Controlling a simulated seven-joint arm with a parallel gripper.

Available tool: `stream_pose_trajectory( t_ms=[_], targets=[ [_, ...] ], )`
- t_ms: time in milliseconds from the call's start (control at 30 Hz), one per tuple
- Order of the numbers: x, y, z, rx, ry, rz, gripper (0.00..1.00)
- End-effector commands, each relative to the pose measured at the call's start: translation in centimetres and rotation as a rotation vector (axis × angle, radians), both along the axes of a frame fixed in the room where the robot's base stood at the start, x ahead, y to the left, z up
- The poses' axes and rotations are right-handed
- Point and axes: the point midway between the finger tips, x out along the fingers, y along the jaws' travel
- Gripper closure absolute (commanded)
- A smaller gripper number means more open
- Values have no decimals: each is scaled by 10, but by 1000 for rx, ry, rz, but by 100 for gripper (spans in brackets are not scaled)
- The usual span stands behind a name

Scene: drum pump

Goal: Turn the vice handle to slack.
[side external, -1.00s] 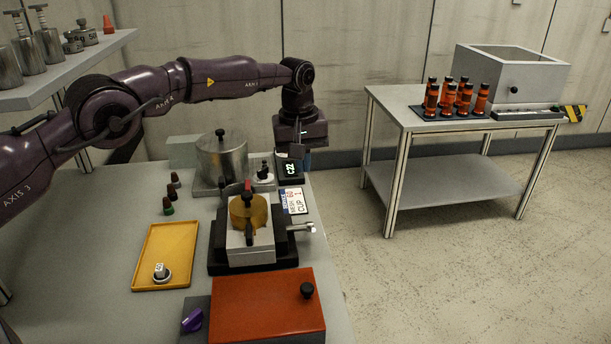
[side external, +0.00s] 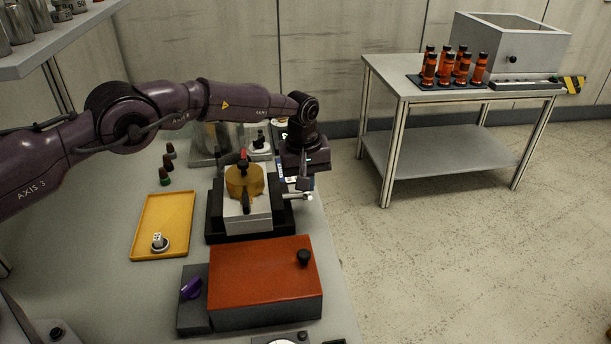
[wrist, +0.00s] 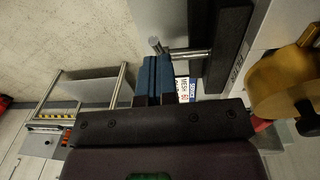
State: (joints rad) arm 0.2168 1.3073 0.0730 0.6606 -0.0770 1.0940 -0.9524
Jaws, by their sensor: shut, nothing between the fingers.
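The vice (side external: 245,222) has a dark base and pale grey jaws, and holds a brass-coloured round part (side external: 244,180). Its silver handle (side external: 299,197) sticks out from the right side, over the table's edge. In the wrist view the handle (wrist: 187,54) is a metal rod running out from the black vice body (wrist: 222,55) to a short crossbar. My gripper (side external: 305,184) is just above and behind the handle in the side view. Its blue fingers (wrist: 155,75) are shut and empty, close to the handle's outer end. I cannot tell whether they touch it.
A red-topped box (side external: 262,278) with a black knob stands in front of the vice. A yellow tray (side external: 150,236) holding a small part lies to the left. A label card (wrist: 185,88) shows near the fingers. Beyond the table's right edge is open floor.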

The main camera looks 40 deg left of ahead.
Motion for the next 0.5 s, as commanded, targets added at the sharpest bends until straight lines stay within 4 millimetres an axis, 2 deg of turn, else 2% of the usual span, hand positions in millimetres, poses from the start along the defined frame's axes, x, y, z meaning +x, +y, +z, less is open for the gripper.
stream_pose_trajectory(
  t_ms=[500],
  targets=[
    [-3, -3, -1, 41, -38, -1, 100]
  ],
)
